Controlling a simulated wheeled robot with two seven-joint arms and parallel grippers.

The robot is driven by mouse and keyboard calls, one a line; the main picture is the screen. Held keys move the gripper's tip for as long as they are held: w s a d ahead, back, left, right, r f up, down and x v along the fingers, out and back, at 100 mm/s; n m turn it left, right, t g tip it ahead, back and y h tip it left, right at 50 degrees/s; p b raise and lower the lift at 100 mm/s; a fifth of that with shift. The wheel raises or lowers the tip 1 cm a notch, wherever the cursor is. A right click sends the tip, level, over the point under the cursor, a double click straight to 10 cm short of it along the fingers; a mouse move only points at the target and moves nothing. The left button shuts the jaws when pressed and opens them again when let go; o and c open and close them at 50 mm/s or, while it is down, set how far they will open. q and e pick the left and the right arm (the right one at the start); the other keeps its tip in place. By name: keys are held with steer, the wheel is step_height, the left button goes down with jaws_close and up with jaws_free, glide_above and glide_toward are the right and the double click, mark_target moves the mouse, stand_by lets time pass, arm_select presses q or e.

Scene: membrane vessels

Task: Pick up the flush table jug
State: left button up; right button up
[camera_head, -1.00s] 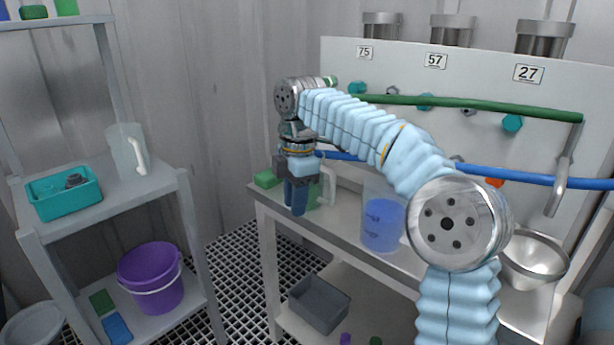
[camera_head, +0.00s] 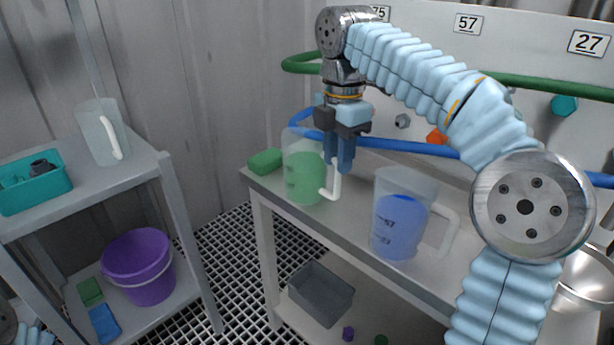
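Two clear jugs with white handles stand on the grey bench. One holds green liquid (camera_head: 303,182) near the bench's left end. The other holds blue liquid (camera_head: 398,225), to its right. I cannot tell from the picture which one is named the flush table jug. My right gripper (camera_head: 339,165) points down at the handle side of the green jug. Its two blue fingers look apart, with their tips beside the upper handle. I cannot tell if the handle is between them. The green jug stands upright on the bench. My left gripper is out of view.
An empty clear jug (camera_head: 99,135) and a teal bin (camera_head: 35,190) stand on the left shelf, with a purple bucket (camera_head: 138,268) below. A green block (camera_head: 265,161) lies left of the green jug. Blue and green hoses run behind. A metal bowl is at the right.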

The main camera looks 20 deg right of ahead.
mark_target(337, 176)
step_height(337, 176, down, 5)
steer(key=shift+w+d+f+b, duration=0.1)
steer(key=shift+w+d+b, duration=0.05)
steer(key=shift+b, duration=0.45)
jaws_close()
stand_by(1.0)
